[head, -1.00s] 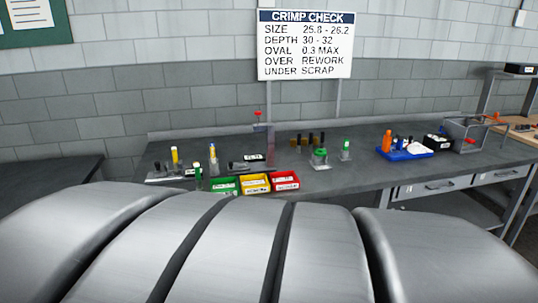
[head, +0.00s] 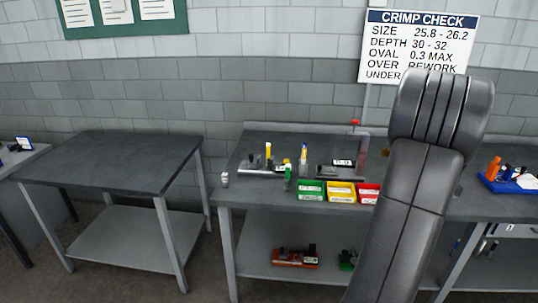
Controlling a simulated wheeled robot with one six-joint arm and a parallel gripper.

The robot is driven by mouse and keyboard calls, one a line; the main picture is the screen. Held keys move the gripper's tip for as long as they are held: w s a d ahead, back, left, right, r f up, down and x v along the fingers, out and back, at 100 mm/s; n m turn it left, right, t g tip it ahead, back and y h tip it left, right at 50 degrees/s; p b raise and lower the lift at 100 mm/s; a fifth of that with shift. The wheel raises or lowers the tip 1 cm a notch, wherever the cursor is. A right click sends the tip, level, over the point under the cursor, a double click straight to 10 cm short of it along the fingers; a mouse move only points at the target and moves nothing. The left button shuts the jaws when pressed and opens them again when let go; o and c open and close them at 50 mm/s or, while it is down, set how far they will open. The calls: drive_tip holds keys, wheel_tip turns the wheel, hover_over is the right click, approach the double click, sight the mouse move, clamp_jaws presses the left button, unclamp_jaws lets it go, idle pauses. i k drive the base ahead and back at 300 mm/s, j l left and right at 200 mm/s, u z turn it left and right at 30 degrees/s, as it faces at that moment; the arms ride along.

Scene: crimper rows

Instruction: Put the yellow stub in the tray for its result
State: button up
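A small upright yellow-topped piece (head: 268,151), which may be the yellow stub, stands at a grey metal fixture (head: 262,168) on the bench. Three small labelled trays stand side by side at the bench front: green (head: 311,191), yellow (head: 341,192) and red (head: 368,194). My arm covers part of the red one. My gripper is not in view; only my arm links show.
The wall sign (head: 418,40) gives size 25.8 - 26.2; my arm hides its lower part. A black device with a white display (head: 342,163) is too small to read. A green piece (head: 288,172) stands nearby. An empty dark table (head: 110,160) is left, with floor between.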

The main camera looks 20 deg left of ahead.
sight(371, 193)
drive_tip(key=i+j, duration=0.15)
drive_tip(key=j, duration=0.3)
drive_tip(key=i+j, duration=0.2)
drive_tip(key=j, duration=0.2)
drive_tip(key=i+j, duration=0.15)
drive_tip(key=j, duration=0.3)
drive_tip(key=i+j, duration=0.15)
drive_tip(key=j, duration=0.3)
drive_tip(key=i+j+z, duration=0.1)
drive_tip(key=j, duration=0.3)
drive_tip(key=i+j, duration=0.25)
drive_tip(key=j, duration=0.2)
drive_tip(key=i+j, duration=0.15)
drive_tip(key=j, duration=0.3)
drive_tip(key=i+j, duration=0.15)
drive_tip(key=j, duration=0.3)
